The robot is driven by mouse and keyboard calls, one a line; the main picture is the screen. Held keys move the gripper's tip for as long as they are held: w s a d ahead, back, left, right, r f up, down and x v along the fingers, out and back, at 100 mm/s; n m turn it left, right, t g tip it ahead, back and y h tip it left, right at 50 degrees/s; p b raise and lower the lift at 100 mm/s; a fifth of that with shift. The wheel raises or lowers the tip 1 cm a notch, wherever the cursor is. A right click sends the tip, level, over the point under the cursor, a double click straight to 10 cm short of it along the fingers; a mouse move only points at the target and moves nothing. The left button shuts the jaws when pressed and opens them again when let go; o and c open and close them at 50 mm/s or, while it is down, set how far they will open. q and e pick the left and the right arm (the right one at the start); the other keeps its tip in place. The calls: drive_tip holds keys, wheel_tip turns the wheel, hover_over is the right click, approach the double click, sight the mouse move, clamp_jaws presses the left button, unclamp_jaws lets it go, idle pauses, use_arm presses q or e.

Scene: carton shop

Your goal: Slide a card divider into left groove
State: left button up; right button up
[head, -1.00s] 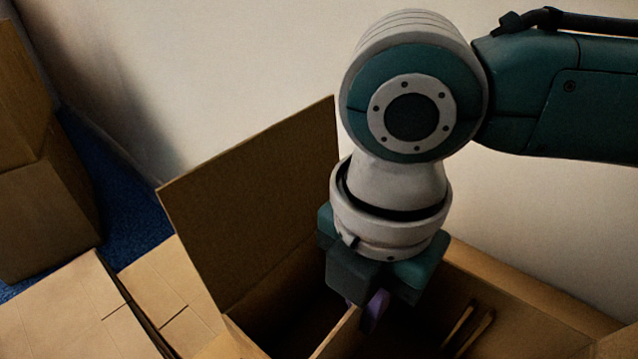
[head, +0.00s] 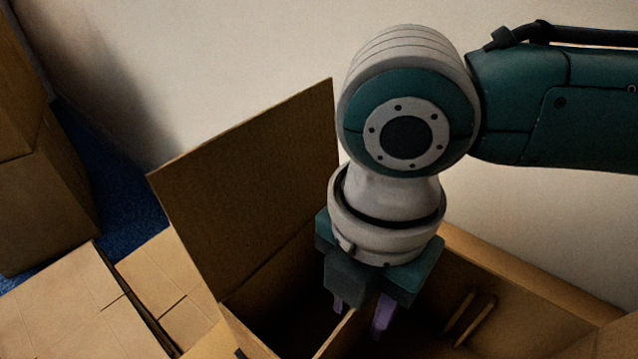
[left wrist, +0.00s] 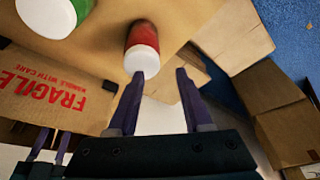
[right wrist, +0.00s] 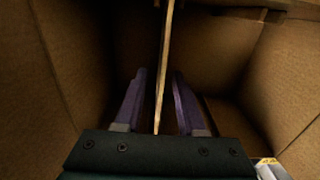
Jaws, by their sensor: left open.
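A thin card divider (head: 340,338) stands on edge inside the open carton (head: 540,312); its top edge shows in the head view. In the right wrist view the divider (right wrist: 164,60) runs between my right gripper's fingers. My right gripper (head: 360,318) points down into the carton, open, with one purple finger on each side of the divider and a gap at both sides. Two parallel strips (head: 481,319) form a groove on the carton's far wall, right of the divider. The groove at the divider's own place is hidden. My left gripper (left wrist: 160,73) is open and empty.
A raised flap (head: 260,190) stands at the carton's left. Closed cartons (head: 45,305) lie at lower left. The left wrist view shows a red-and-white cylinder (left wrist: 141,48) near the left fingers, a green-and-white one (left wrist: 55,14) and a FRAGILE-marked carton (left wrist: 45,90).

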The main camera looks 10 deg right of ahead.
drive_tip(key=shift+r, duration=0.1)
use_arm(q)
wheel_tip(320, 180, up, 2)
drive_tip(key=shift+d+r+p, duration=0.1)
drive_tip(key=shift+r+p, duration=0.05)
drive_tip(key=shift+p, duration=1)
use_arm(e)
wheel_tip(320, 180, up, 9)
drive_tip(key=shift+r, duration=0.2)
drive_tip(key=s+a+r+m+t+y+p, duration=0.2)
drive_tip(key=s+a+r+m+y+p, duration=0.3)
drive_tip(key=r+m+p, duration=0.4)
drive_tip(key=s+d+r+m+t+h+p, duration=0.1)
drive_tip(key=s+d+m+h+p, duration=0.15)
drive_tip(key=d+m, duration=0.45)
drive_tip(key=s+d+r+m+t+h+p, duration=0.1)
drive_tip(key=s+d+m+h+p, duration=0.2)
drive_tip(key=d+m, duration=0.45)
use_arm(q)
wheel_tip(320, 180, up, 51)
drive_tip(key=p, duration=3.6)
use_arm(e)
wheel_tip(320, 180, up, 36)
drive_tip(key=shift+a+y, duration=0.2)
drive_tip(key=shift+y, duration=0.15)
